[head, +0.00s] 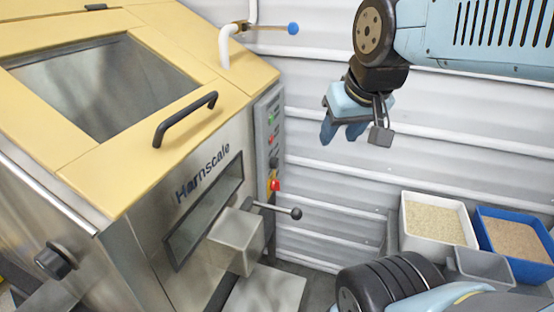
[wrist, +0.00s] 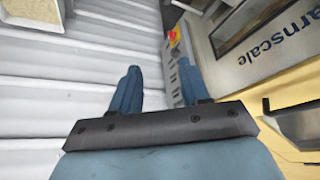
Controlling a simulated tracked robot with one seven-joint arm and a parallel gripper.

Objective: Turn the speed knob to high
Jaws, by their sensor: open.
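The control panel (head: 268,140) is a narrow grey strip on the right side of the hopper machine, with small coloured buttons and a red mushroom button (head: 276,185) on a yellow base low down. In the wrist view, my blue fingers (wrist: 160,78) point along the wall, and the right finger partly covers the panel (wrist: 175,62).
The steel and yellow hopper (head: 205,150) has a black handle (head: 185,118) and a ball-ended lever (head: 280,210) jutting right. A white pipe with a blue-knobbed valve (head: 292,28) is above. White (head: 403,230) and blue (head: 530,265) bins stand lower right. Open air lies before the corrugated wall.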

